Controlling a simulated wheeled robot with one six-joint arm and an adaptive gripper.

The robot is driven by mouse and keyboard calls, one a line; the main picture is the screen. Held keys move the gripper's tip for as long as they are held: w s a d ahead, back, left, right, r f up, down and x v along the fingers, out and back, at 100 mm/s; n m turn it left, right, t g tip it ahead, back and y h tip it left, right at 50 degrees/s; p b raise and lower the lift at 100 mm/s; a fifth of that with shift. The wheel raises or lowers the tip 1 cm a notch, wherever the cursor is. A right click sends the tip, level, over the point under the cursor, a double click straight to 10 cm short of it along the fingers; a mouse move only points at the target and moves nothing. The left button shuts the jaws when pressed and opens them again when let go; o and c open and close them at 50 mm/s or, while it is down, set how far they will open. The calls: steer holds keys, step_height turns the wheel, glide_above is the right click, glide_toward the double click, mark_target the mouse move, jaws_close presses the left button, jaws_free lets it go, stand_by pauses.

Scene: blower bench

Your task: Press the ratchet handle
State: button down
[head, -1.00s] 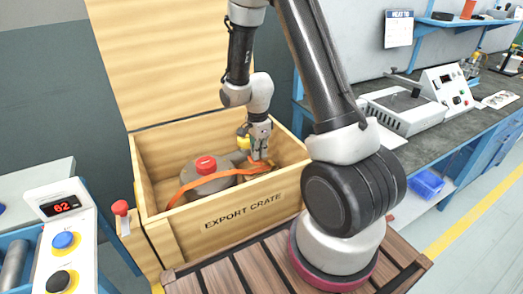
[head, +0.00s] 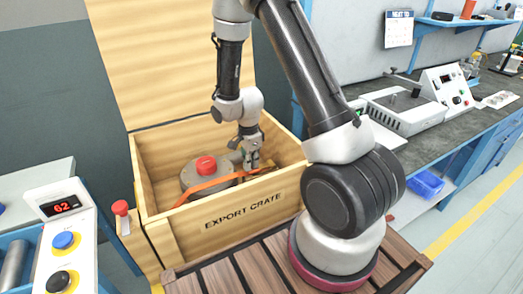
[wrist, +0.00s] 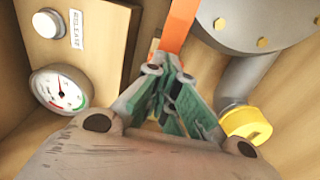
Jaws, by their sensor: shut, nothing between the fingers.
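An orange strap (head: 207,185) runs across the grey blower (head: 197,178) inside the wooden export crate (head: 170,222). In the wrist view the strap (wrist: 178,28) comes down to my fingertips. My gripper (head: 252,166) is low inside the crate at the strap's right end, pointing down. In the wrist view its green-padded fingers (wrist: 163,64) are shut with nothing held. The ratchet handle is mostly hidden behind the fingers; I cannot tell whether they touch it.
The wrist view shows a panel with a white RELEASE button (wrist: 47,23) and a dial gauge (wrist: 60,90). A yellow cap (wrist: 246,126) sits on a grey pipe close to my gripper. The crate walls surround it. A control box (head: 62,230) reading 62 stands at left.

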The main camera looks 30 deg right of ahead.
steer(key=shift+d+r, duration=0.35)
steer(key=shift+d, duration=0.35)
steer(key=shift+r, duration=0.2)
steer(key=r, duration=0.4)
steer(key=shift+w+d, duration=0.1)
steer(key=shift+d, duration=0.3)
steer(key=a+r, duration=0.4)
steer(key=r, duration=0.4)
steer(key=shift+a+r, duration=0.15)
steer(key=shift+r, duration=0.15)
